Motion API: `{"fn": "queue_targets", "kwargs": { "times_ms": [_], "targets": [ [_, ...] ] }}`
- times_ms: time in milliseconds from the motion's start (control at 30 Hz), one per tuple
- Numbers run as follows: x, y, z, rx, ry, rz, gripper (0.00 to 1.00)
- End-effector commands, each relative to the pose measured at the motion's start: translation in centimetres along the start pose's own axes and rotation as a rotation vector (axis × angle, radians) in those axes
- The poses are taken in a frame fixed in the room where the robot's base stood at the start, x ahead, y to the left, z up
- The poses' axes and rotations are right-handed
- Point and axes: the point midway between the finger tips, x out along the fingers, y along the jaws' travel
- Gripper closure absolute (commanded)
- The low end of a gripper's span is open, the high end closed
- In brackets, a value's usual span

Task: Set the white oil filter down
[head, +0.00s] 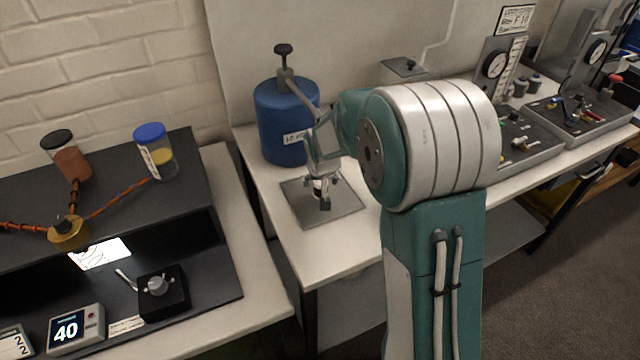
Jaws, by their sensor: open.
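My gripper (321,192) hangs fingers down over a grey square plate (342,211) on the white bench. Its fingers are spread apart. A small white and dark object, which looks like the white oil filter (317,187), shows between the fingers at the plate. The fingers and my arm hide most of it. I cannot tell whether the fingers touch it, but they are not closed on it.
A blue cylinder (283,135) with a black-knobbed valve stands just behind the plate. A dark console (200,230) with jars and a display reading 40 is at the left. Gauge panels (520,150) stand at the right. The bench's front corner is bare.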

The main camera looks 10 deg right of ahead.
Motion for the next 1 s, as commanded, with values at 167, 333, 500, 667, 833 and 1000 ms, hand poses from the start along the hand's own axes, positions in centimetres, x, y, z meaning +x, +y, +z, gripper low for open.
{"fn": "queue_targets", "kwargs": {
  "times_ms": [167,333,500,667,833,1000],
  "targets": [
    [-3.9,0.0,-0.1,-0.001,0.005,-0.001,0.15],
    [-7.3,0.0,-0.1,0.0,0.004,-0.001,0.15],
    [-9.7,0.0,-0.1,0.0,0.002,-0.001,0.15],
    [-10.8,0.0,0.1,-0.001,0.001,-0.001,0.15],
    [-13.7,0.5,1.6,-0.009,0.014,-0.005,0.15],
    [-17.5,1.2,4.3,-0.023,0.028,-0.012,0.15]
  ]
}}
